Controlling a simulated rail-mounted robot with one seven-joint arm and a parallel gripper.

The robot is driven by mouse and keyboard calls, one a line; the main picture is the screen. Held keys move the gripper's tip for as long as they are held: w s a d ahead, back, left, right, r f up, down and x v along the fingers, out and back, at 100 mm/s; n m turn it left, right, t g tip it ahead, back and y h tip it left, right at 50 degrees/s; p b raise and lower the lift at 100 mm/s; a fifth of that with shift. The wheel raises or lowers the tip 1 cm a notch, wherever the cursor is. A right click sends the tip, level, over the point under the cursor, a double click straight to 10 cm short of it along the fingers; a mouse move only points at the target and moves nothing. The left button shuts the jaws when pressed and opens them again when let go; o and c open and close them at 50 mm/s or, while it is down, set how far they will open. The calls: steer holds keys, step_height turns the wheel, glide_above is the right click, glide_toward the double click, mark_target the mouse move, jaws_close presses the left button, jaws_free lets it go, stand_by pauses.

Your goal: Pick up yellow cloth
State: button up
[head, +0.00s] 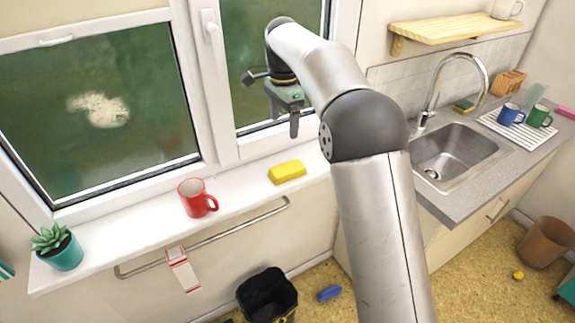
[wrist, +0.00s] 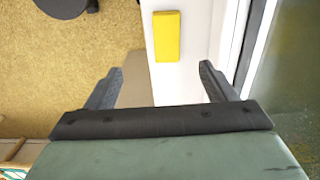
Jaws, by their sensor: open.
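The yellow cloth (head: 287,172) is a small folded block lying on the white windowsill, right of the red mug, in the head view. In the wrist view the cloth (wrist: 166,36) lies on the white sill, beyond the fingertips and roughly in line with the space between them. My gripper (head: 285,108) is above the sill, in front of the right window pane, higher than the cloth and apart from it. In the wrist view my gripper (wrist: 160,69) has its two fingers spread wide with nothing between them.
A red mug (head: 196,199) and a potted succulent (head: 61,252) stand on the windowsill (head: 130,234). The window frame (head: 210,80) rises close behind the sill. A rail (head: 225,232) with a hanging red-and-white item runs below. A black bin (head: 267,291) stands on the floor.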

steer(key=p, duration=0.2)
glide_above(282, 170)
steer(key=f, duration=1.2)
steer(key=shift+s, duration=0.2)
steer(key=shift+w+f+p, duration=0.15)
steer(key=shift+f+p, duration=0.25)
steer(key=shift+f, duration=0.95)
steer(key=shift+w+f+p, duration=0.1)
steer(key=shift+f+p, duration=0.3)
steer(key=shift+f, duration=0.95)
steer(key=c, duration=1.1)
